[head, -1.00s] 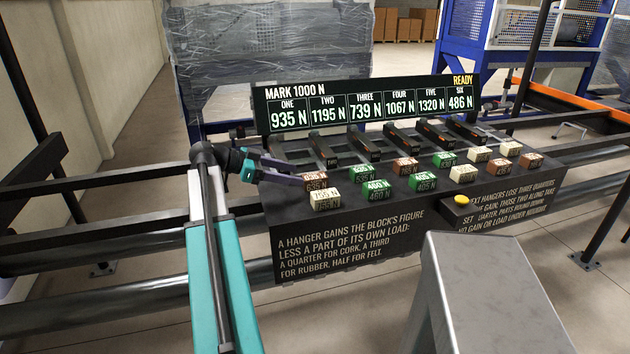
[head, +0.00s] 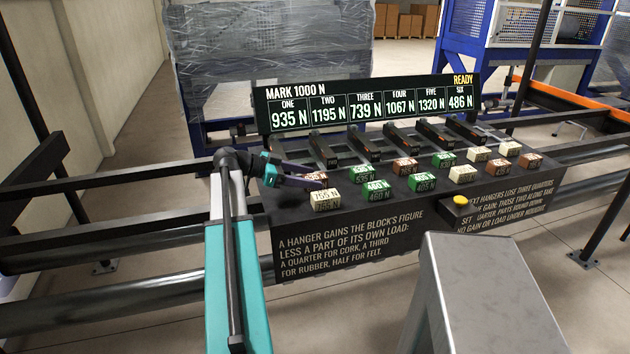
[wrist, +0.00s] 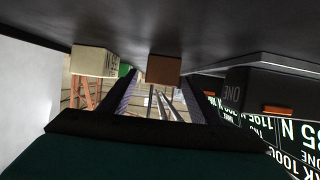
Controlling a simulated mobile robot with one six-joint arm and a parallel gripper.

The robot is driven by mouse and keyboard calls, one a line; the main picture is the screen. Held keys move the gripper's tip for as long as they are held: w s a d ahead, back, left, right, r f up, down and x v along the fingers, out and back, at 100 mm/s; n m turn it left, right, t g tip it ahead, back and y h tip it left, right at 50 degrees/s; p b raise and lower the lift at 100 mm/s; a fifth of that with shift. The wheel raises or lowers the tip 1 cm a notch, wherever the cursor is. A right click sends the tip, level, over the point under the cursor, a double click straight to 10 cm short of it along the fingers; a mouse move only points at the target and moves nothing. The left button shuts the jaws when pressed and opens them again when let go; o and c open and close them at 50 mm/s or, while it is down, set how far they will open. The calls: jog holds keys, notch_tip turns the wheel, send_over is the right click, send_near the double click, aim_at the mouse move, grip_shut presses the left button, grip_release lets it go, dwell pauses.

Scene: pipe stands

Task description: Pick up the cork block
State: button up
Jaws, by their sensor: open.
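A brown block (head: 317,178), which I take to be the cork block, sits at the left of the black console's rows, behind a cream block (head: 325,198) marked 755 N. My gripper (head: 310,185) reaches in from the left, its dark fingers level with the brown block and partly covering it. In the wrist view, the scene is upside down. The brown block (wrist: 164,70) shows between the open fingers of my gripper (wrist: 163,88), ahead of the tips or just at them; I cannot tell whether they touch it. No block is held.
The cream block (wrist: 94,61) is close beside the left finger in the wrist view. Green blocks (head: 364,173), further brown and cream ones stand to the right. Dark hangers (head: 365,146) and the readout board (head: 365,105) rise behind. A yellow button (head: 461,200) is at front right.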

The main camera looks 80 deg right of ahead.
aim_at(311, 177)
jog(key=shift+p+x, duration=0.35)
jog(key=shift+x, duration=1.2)
jog(key=c, duration=1.1)
jog(key=shift+r, duration=0.15)
jog(key=shift+r+b, duration=1.15)
jog(key=shift+r, duration=3.8)
